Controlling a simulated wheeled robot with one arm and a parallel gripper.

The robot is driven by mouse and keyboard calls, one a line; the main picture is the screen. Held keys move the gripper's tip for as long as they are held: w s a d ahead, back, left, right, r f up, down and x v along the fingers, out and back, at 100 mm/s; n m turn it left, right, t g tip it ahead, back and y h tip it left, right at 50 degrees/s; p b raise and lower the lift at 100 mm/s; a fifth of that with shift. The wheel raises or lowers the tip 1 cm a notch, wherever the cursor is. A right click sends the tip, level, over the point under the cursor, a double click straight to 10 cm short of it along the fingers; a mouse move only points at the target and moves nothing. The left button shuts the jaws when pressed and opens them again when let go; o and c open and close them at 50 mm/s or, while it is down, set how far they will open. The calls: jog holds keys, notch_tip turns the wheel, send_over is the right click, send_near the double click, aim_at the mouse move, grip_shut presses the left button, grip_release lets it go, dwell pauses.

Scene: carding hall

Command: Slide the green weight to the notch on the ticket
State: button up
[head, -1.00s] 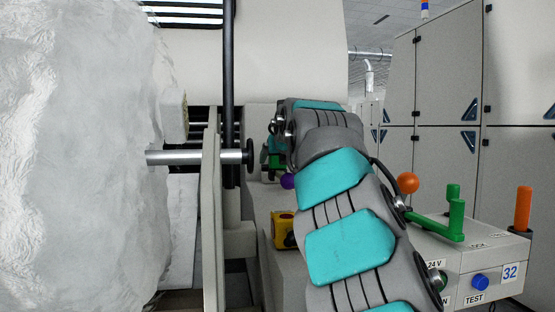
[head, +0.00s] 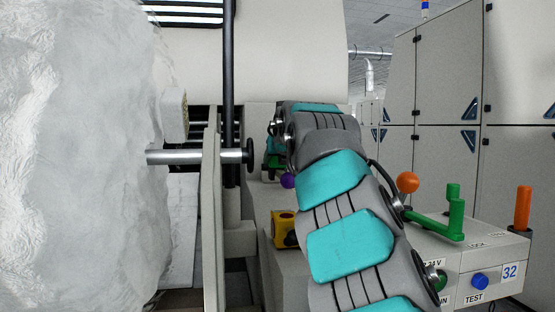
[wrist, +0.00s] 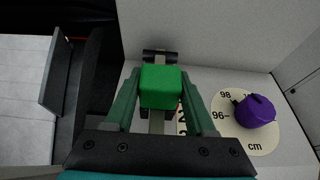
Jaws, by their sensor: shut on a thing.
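The green weight (wrist: 159,86) is a bright green block in the middle of the wrist view. It sits on a narrow grey bar. My gripper (wrist: 160,97) is shut on it, with one dark green finger on each side. Part of a white ticket with dark figures (wrist: 182,121) shows beside the bar, partly hidden by my right finger. I cannot make out a notch. In the head view my arm hides most of the weight and gripper.
A purple knob (wrist: 255,111) on a round cm dial (wrist: 228,122) stands right of the weight; the knob also shows in the head view (head: 288,181). A yellow box (head: 284,229), an orange ball lever (head: 408,182) and a control box (head: 470,262) are near my arm. A large white roll (head: 80,150) fills the left.

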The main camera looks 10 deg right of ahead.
aim_at(279, 171)
grip_shut()
jog(key=shift+s+a, duration=0.15)
jog(key=shift+s+a+f+p, duration=0.1)
jog(key=shift+s+a+p, duration=0.25)
jog(key=shift+p, duration=0.4)
jog(key=shift+s+f+p, duration=0.1)
jog(key=shift+s+p, duration=0.3)
jog(key=shift+s, duration=0.05)
jog(key=shift+s+d+p, duration=0.2)
jog(key=shift+s+p, duration=0.6)
jog(key=shift+s, duration=0.05)
jog(key=o, duration=0.9)
grip_release()
jog(key=shift+d, duration=0.15)
